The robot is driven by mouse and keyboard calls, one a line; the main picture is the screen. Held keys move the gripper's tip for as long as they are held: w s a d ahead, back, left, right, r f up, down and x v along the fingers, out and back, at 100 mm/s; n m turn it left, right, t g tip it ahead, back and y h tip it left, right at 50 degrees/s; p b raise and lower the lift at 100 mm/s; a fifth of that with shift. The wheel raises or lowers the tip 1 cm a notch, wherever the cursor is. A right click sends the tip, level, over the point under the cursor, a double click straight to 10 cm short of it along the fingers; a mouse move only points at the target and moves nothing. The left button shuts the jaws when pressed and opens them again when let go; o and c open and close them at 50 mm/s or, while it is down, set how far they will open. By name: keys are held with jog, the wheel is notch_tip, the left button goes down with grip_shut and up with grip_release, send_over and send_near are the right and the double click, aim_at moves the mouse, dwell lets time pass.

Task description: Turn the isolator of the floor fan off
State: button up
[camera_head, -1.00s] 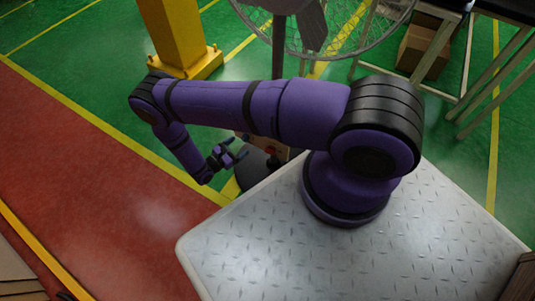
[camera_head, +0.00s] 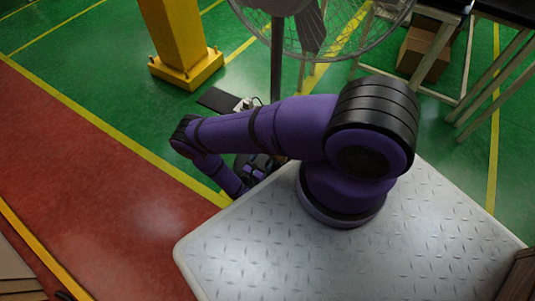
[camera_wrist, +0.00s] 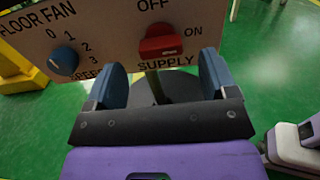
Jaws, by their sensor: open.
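The floor fan (camera_head: 277,75) stands beyond my arm, its cage at the top edge of the head view. Its control panel (camera_wrist: 110,42) fills the top of the wrist view. The red isolator handle (camera_wrist: 160,46) lies sideways, its marked end toward ON at the right; OFF is printed above it. A blue speed knob (camera_wrist: 63,61) sits to its left. My gripper (camera_wrist: 163,78) is open and empty, its two blue fingers below the isolator, one toward each side. In the head view my gripper (camera_head: 258,171) is low beside my base, and my arm hides the panel.
A yellow column (camera_head: 180,45) stands behind at the left. A dark flat plate and a small white box (camera_head: 245,104) lie on the floor behind my arm. A bench frame with a cardboard box (camera_head: 424,52) is at the right. Open floor lies to the left.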

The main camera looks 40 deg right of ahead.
jog(key=shift+x, duration=2.35)
jog(key=c, duration=0.9)
